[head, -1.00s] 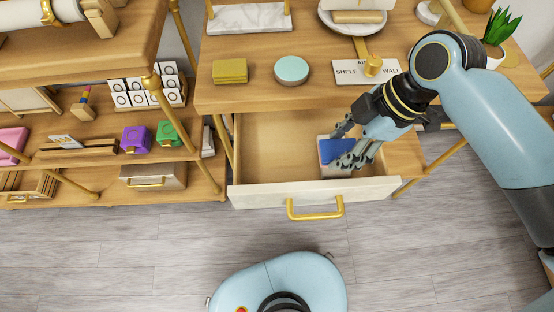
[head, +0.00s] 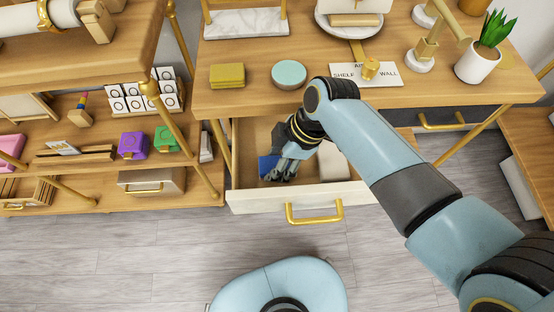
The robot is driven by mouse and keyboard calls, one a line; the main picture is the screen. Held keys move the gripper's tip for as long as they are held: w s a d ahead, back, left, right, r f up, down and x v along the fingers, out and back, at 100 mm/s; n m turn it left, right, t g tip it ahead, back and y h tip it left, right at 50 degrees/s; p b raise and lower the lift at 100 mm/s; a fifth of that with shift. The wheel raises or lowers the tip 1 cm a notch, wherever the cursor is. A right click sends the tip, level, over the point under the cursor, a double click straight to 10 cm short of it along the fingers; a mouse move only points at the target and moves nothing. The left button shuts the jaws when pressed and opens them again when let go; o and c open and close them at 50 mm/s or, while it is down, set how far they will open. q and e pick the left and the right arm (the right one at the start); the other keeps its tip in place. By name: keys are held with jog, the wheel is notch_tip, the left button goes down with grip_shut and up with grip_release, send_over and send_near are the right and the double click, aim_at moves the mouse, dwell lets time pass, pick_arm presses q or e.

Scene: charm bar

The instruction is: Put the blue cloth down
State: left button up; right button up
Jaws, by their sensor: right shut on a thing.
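The blue cloth (head: 267,165) is inside the open drawer (head: 285,198), toward its left side and partly hidden by my gripper. My right gripper (head: 281,174) reaches down into the drawer with its fingers shut on the cloth. I cannot tell whether the cloth touches the drawer floor. A white block-like item (head: 332,163) lies in the drawer to the right of the gripper. My left gripper is not in view.
The desktop (head: 250,102) above the drawer holds a yellow stack (head: 227,75), a round teal-topped tin (head: 289,74), a sign (head: 350,76) and a potted plant (head: 480,60). Shelves with purple (head: 133,143) and green (head: 167,139) boxes stand at the left. The floor in front is clear.

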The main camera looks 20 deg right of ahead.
jog(key=shift+w+f, duration=0.1)
jog(key=shift+f, duration=0.2)
jog(key=shift+f, duration=0.1)
jog(key=o, duration=1)
jog(key=shift+f+b, duration=0.25)
jog(key=shift+b, duration=0.25)
jog(key=v, duration=0.7)
jog(key=p+v, duration=0.1)
jog(key=v, duration=0.3)
jog(key=shift+d+f, duration=0.1)
jog(key=shift+d, duration=0.35)
